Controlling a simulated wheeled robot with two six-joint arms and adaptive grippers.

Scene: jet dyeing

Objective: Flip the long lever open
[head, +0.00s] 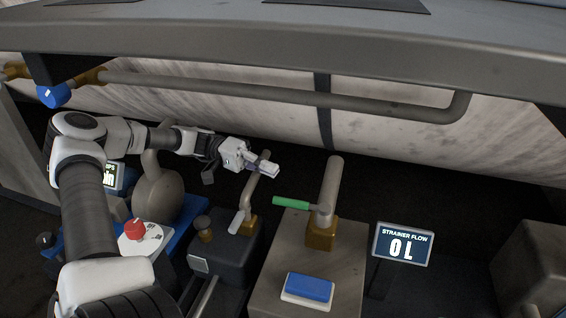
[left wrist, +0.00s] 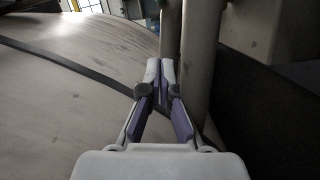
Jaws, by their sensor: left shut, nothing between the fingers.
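A long lever with a green handle (head: 291,203) points left from a brass-coloured valve (head: 321,234) at the foot of an upright pipe (head: 331,185). A shorter pale lever (head: 239,214) is on a second brass valve (head: 249,225) to its left. My left gripper (head: 275,169) is shut and empty, above and behind the green handle, apart from it, by the top of the left pipe. In the left wrist view its closed fingertips (left wrist: 161,66) are near upright grey pipes (left wrist: 199,60); no lever can be made out there. My right gripper is out of view.
A display (head: 403,245) reads STRAINER FLOW 0 L. A blue button (head: 309,287) sits in front of the valve, and a red knob (head: 135,229) is at left. A long horizontal pipe (head: 270,94) and a big pale drum (head: 390,130) lie behind.

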